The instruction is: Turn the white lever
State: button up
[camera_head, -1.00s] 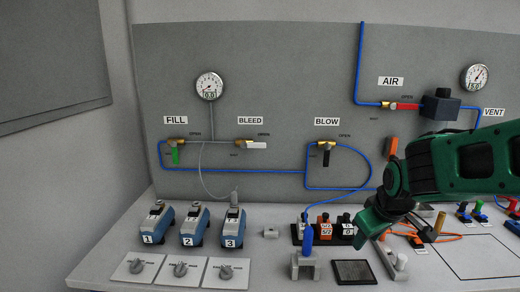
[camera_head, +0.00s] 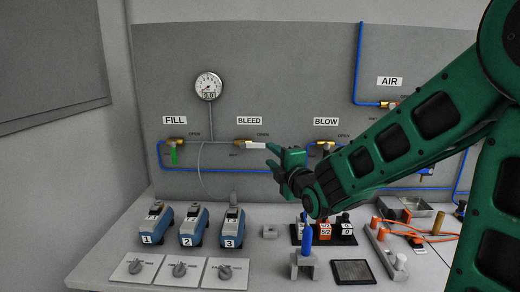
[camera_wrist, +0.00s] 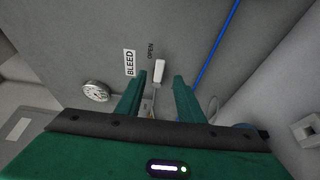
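The white lever (camera_head: 256,145) is on the brass valve under the BLEED label (camera_head: 249,120) on the grey panel. It lies level, pointing right from the valve. My gripper (camera_head: 270,156) is just right of and below the lever's free end in the head view. In the wrist view the gripper (camera_wrist: 160,76) is open, with its two green fingers apart and nothing held. The lever (camera_wrist: 160,70) shows in the gap between the fingertips there. I cannot tell how far the fingertips are from it, and no contact is clear.
The green FILL lever (camera_head: 174,155) hangs down to the left. A pressure gauge (camera_head: 209,86) is above. A blue pipe (camera_head: 280,171) runs below. Blue numbered units (camera_head: 194,227) and grey knobs (camera_head: 180,269) occupy the bench.

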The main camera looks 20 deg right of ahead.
aim_at(261, 147)
jog(key=w, duration=1)
jog(key=shift+w+a+f, duration=0.1)
jog(key=shift+a, duration=0.3)
